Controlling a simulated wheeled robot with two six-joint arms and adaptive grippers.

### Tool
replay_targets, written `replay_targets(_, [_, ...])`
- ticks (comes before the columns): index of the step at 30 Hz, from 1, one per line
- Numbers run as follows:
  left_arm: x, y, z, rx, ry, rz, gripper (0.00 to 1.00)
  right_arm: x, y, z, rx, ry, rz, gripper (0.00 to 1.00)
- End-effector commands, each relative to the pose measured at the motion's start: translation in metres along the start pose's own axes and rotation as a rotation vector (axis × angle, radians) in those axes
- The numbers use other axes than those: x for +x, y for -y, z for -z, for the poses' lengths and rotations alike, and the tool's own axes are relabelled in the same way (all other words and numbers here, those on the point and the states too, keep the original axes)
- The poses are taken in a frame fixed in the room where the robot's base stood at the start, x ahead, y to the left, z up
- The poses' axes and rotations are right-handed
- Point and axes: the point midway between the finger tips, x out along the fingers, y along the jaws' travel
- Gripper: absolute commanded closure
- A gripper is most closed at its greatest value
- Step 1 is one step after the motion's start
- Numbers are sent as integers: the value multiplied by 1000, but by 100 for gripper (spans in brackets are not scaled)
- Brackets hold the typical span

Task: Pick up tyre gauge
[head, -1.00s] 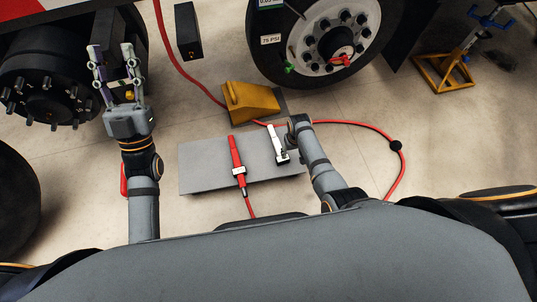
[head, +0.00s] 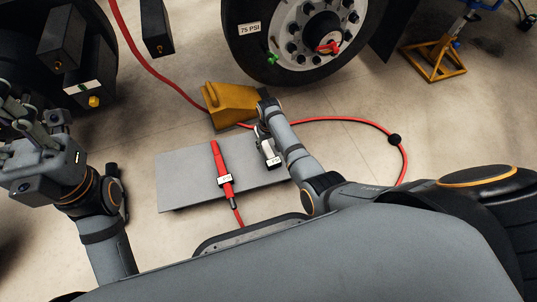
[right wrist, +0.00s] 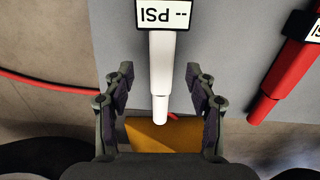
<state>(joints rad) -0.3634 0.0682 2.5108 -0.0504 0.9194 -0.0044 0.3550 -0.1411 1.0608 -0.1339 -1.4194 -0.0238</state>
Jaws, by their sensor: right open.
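The tyre gauge (head: 271,156) is a white stick with a small display. It lies on the right part of a grey board (head: 180,185) on the floor. In the right wrist view the gauge (right wrist: 162,65) runs between the two fingers, with its display reading "-- PSI" upside down. My right gripper (right wrist: 159,78) is open around the gauge's narrow end, with gaps on both sides. In the head view my right wrist partly hides it. My left gripper (head: 28,118) is raised at the left edge, open and away from the gauge.
A red inflator (head: 222,168) with a display lies left of the gauge on the board. A red hose (head: 352,120) loops on the floor. A yellow wheel chock (head: 230,103) stands behind the board, before a tyre (head: 268,70). A yellow jack stand (head: 436,60) is far right.

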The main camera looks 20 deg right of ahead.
Motion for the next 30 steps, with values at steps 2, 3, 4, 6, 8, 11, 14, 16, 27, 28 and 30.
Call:
replay_targets(2, [-10,-2,0,3,-1,-2,60,12,1,-2,0,2,0,43])
replay_targets(3, [-16,-3,-1,6,-1,-4,60,18,1,-2,0,2,1,43])
replay_targets(4, [-21,-4,-1,8,-1,-5,60,24,2,-3,0,2,1,43])
replay_targets(6, [-34,-6,-3,13,2,-9,60,37,3,-5,0,2,1,43])
replay_targets(8, [-43,-8,-5,16,8,-13,60,48,3,-5,0,2,0,43])
replay_targets(11, [-48,-9,-8,20,15,-18,60,54,2,-4,0,0,0,43])
replay_targets(14, [-45,-9,-8,22,17,-18,60,50,2,-4,0,0,0,43])
replay_targets(16, [-44,-9,-7,22,15,-17,60,50,2,-4,0,0,0,43])
replay_targets(27, [-43,-8,-6,22,12,-12,60,50,2,-5,0,1,0,91])
replay_targets(28, [-43,-8,-6,22,12,-12,60,50,2,-5,0,1,0,95])
replay_targets(30, [-43,-8,-6,22,11,-12,60,50,2,-5,0,1,0,100])
